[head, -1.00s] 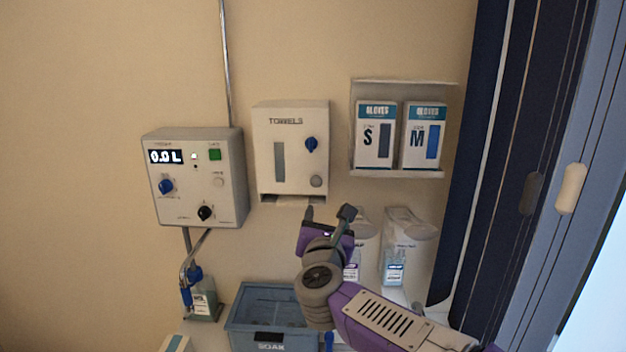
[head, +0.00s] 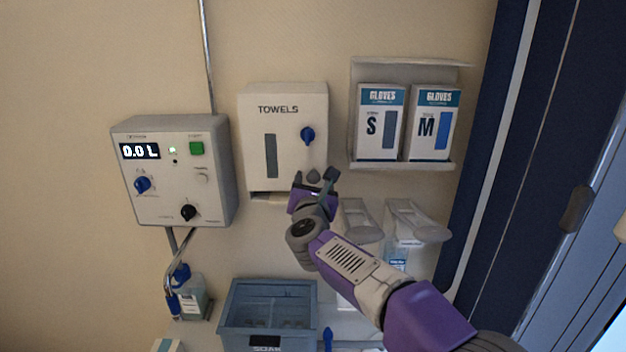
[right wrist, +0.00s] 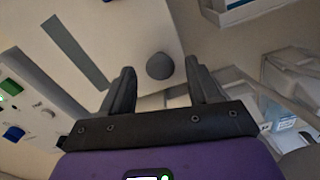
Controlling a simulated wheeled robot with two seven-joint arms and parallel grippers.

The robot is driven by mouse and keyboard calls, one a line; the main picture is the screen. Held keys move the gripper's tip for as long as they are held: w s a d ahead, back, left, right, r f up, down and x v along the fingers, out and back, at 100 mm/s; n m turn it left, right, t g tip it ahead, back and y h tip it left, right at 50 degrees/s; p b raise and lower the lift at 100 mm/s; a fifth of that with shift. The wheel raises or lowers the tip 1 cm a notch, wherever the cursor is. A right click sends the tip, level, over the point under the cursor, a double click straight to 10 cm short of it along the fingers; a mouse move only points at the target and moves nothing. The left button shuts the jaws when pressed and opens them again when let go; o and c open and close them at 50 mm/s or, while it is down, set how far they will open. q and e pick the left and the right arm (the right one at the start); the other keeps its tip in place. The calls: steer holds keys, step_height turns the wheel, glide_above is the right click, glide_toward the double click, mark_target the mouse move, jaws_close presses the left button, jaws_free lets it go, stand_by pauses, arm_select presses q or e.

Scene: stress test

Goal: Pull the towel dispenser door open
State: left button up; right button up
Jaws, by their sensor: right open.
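The towel dispenser (head: 285,110) is a white wall box marked TOWELS, with a dark vertical window, a blue knob (head: 307,135) and a grey round knob (head: 313,176) low on its right. Its door looks shut. My right gripper (head: 314,180) is open and empty at the dispenser's lower right. In the right wrist view the grey knob (right wrist: 160,66) lies between and just beyond the open fingers (right wrist: 160,80); I cannot tell whether they touch it. The blue knob is out of that view. My left gripper is not in view.
A control box (head: 175,170) reading 0.0 L is on the wall to the left. A glove box rack (head: 405,165) hangs to the right, with clear dispensers (head: 415,222) below it. A blue-grey SOAK bin (head: 268,318) stands below.

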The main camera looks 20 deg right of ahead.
steer(key=shift+w, duration=0.1)
jaws_close()
stand_by(0.3)
